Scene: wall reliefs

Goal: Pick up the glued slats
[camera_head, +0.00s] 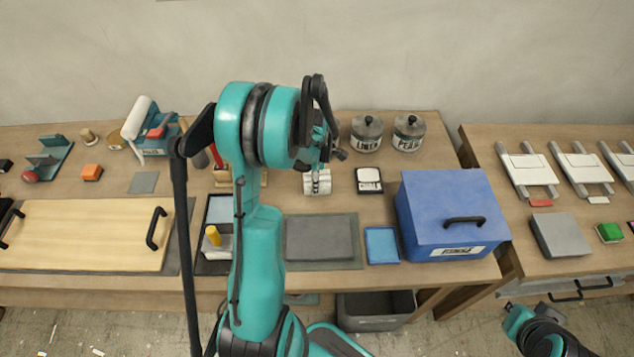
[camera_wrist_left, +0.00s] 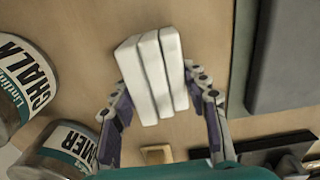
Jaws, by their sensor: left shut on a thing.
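The glued slats, a block of white slats side by side (camera_wrist_left: 152,76), stand between the two fingers of my left gripper (camera_wrist_left: 157,88) in the left wrist view. The fingers press on both sides of the block. In the head view the white slats (camera_head: 317,183) show just below my left gripper (camera_head: 318,168), which my own arm partly hides. I cannot tell whether they touch the table. My right gripper (camera_head: 542,328) is at the lower right, in front of the right table and far from the slats; its fingers are not clear.
Lidded jars (camera_head: 366,133) stand behind the slats. A white-topped box (camera_head: 369,180) is just right of them, then a large blue box (camera_head: 455,215). A grey slab (camera_head: 322,238) lies in front. A wooden board with black handles (camera_head: 85,235) lies left.

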